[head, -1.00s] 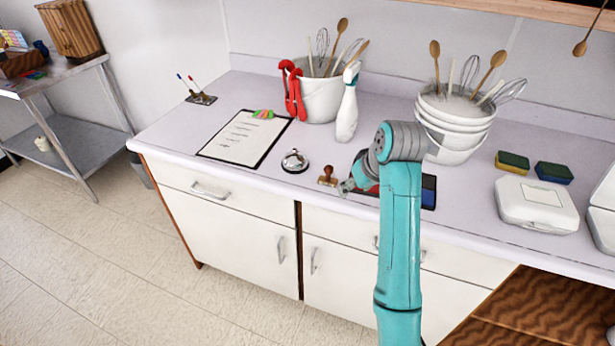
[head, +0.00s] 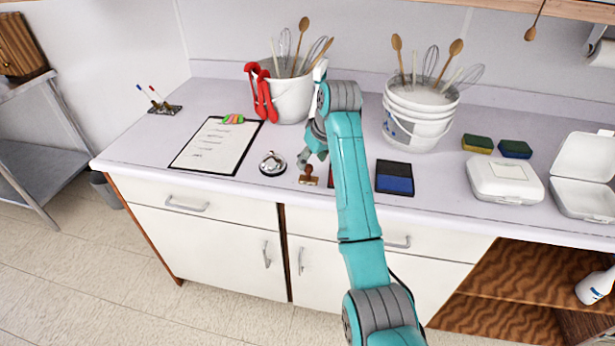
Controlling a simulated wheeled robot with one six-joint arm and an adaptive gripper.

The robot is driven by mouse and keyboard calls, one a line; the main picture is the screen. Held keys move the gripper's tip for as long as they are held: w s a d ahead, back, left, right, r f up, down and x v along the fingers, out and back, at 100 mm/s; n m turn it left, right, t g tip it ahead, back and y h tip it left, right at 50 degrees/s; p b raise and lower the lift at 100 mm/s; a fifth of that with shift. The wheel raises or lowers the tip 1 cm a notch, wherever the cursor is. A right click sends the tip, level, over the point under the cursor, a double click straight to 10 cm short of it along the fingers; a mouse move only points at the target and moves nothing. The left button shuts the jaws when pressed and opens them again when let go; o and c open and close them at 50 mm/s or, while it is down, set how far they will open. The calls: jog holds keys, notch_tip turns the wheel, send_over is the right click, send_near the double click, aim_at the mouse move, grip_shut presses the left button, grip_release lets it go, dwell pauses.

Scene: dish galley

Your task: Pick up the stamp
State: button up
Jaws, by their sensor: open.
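The stamp (head: 309,175) stands on the counter in the head view, with a brown knob handle on a small wooden base. It is upright, between the silver bell and a red pad. My gripper (head: 309,160) is open, with its fingers pointing down just above and behind the stamp's handle in the picture. I cannot tell whether a fingertip touches the handle. A blue ink pad (head: 394,178) lies right of my arm. A red pad (head: 331,182) is mostly hidden behind my arm.
The silver bell (head: 272,163) is close to the stamp's left. A clipboard (head: 216,146) lies farther left. A bucket of utensils (head: 291,100) and stacked buckets (head: 419,115) stand behind. White containers (head: 505,180) are at right. The counter front before the stamp is clear.

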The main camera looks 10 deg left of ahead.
aim_at(309, 166)
jog(key=x, duration=0.5)
jog(key=shift+w+r, duration=0.1)
grip_shut()
